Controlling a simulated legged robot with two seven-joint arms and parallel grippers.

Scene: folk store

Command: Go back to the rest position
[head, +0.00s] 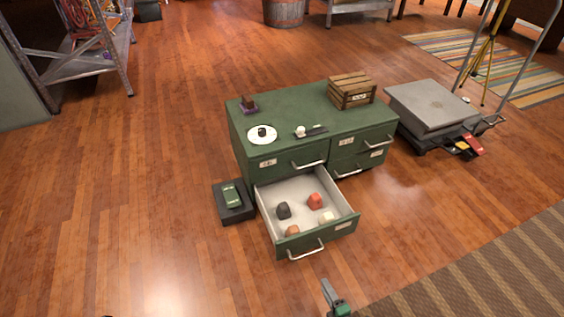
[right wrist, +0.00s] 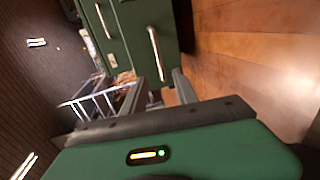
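My right gripper (head: 327,288) shows at the bottom edge of the head view, in front of the open drawer (head: 348,222) and apart from its handle. In the right wrist view its two grey fingers (right wrist: 158,92) stand apart with nothing between them, so it is open. Beyond the fingers are green cabinet fronts with metal handles (right wrist: 155,53). My left gripper is not in view. The green cabinet (head: 310,122) has its lower left drawer pulled out. In it lie a dark lump (head: 284,211), a red lump (head: 315,201), a brownish lump (head: 292,231) and a pale lump (head: 327,217).
A black tray (head: 233,216) with a green item lies left. A platform scale (head: 432,106) stands right. The left floor is clear.

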